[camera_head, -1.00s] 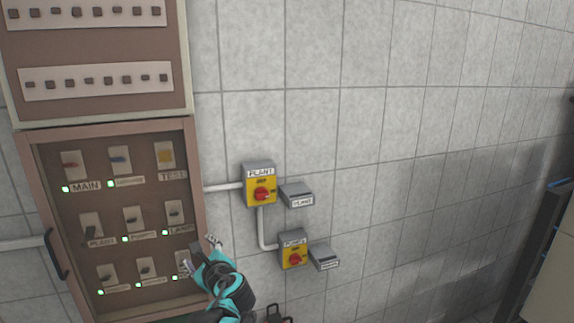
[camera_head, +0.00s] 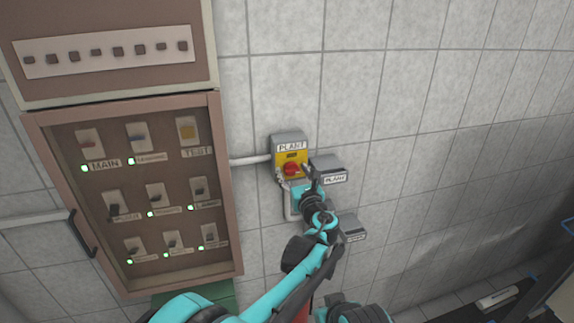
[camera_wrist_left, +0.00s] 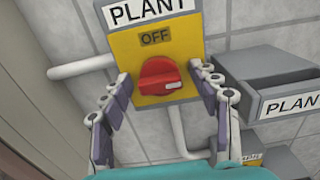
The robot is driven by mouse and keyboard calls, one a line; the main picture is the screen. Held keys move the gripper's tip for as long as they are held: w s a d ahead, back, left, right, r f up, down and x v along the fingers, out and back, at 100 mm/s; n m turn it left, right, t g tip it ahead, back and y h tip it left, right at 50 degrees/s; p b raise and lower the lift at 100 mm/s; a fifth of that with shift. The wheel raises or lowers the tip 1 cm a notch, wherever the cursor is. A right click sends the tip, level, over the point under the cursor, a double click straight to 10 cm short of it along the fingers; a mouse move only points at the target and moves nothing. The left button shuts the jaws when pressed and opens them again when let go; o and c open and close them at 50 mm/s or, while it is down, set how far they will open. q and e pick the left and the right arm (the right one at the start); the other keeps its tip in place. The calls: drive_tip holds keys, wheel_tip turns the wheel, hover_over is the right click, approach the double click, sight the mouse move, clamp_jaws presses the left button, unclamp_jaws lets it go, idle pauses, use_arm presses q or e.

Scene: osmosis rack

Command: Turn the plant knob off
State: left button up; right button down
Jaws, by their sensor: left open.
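The plant knob (camera_head: 291,169) is a red rotary knob on a yellow plate of a grey wall box labelled PLANT (camera_head: 291,147). In the left wrist view the red knob (camera_wrist_left: 160,76) has its handle lying about crosswise, with its white mark at the right end. An OFF label (camera_wrist_left: 156,38) sits above it. My left gripper (camera_head: 294,176) is open in front of the box. In the left wrist view the fingers of my left gripper (camera_wrist_left: 160,80) stand on either side of the knob, not closed on it. My right gripper is not in view.
A small grey box labelled PLANT (camera_head: 328,168) sticks out just right of the knob box. Another grey box (camera_head: 352,229) is lower down, and my arm hides the second switch. A brown switch panel (camera_head: 228,190) with green lights is at the left. The tiled wall at right is clear.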

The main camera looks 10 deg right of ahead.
use_arm(q)
drive_tip(key=shift+w, duration=0.15)
drive_tip(key=shift+s+r, duration=0.2)
drive_tip(key=shift+s, duration=0.25)
drive_tip(key=shift+s+d+r, duration=0.1)
drive_tip(key=shift+s, duration=0.1)
drive_tip(key=c, duration=0.9)
drive_tip(key=shift+w, duration=0.1)
drive_tip(key=shift+c, duration=1.2)
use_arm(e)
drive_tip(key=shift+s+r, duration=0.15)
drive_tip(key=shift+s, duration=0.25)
